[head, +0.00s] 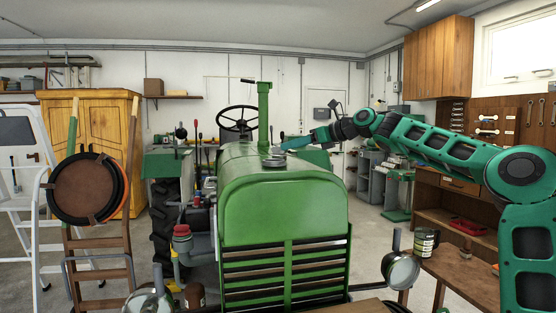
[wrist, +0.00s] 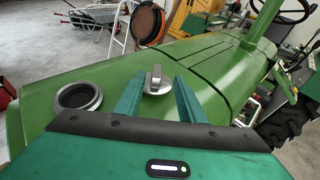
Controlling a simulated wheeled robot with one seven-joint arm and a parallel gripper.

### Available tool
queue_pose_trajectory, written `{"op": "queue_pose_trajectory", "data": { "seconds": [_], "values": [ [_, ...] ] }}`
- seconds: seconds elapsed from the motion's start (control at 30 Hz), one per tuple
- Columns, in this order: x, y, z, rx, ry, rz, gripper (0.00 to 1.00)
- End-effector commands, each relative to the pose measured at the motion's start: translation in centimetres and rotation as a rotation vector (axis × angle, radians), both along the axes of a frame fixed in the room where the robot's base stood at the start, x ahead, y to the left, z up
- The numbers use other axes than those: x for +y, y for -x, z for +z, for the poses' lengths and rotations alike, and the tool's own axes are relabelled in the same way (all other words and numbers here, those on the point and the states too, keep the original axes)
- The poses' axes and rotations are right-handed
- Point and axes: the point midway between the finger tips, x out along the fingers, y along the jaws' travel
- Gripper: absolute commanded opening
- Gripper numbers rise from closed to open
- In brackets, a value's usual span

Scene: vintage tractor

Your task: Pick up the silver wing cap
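The silver wing cap (wrist: 157,80), a round metal disc with an upright wing, shows in the wrist view. It appears to rest on the tractor's green hood (wrist: 110,120). My gripper (wrist: 158,86) is open, its two green fingers apart and pointing toward the cap. The cap appears between the fingertips, with no clear contact. An open silver-rimmed filler neck (wrist: 77,97) lies left of the fingers. In the head view my gripper (head: 289,144) is low over the hood, beside the exhaust pipe. I cannot clearly make out the cap there.
The green exhaust pipe (head: 264,112) rises from the hood close to my gripper. The steering wheel (head: 238,119) stands behind. A wooden workbench (head: 463,273) is at the right, and a white stepladder (head: 30,190) at the left. The hood's top is mostly bare.

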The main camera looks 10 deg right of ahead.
Motion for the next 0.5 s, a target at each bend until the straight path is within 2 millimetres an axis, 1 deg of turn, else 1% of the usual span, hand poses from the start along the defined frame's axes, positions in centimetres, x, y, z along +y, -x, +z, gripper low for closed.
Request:
{"op": "queue_pose_trajectory", "data": {
  "seconds": [0.03, 0.1, 0.2, 0.33, 0.5],
  "values": [
    [0.9, -0.4, -0.2, 0.001, 0.001, 0.003, 0.36],
    [1.8, -0.9, -0.5, 0.001, 0.001, 0.004, 0.36],
    [2.4, -1.7, -0.8, 0.000, 0.000, 0.002, 0.36],
    [2.8, -2.2, -1.0, 0.000, 0.000, 0.001, 0.36],
    [2.9, -2.3, -1.1, -0.001, 0.001, 0.000, 0.36]
  ]
}}
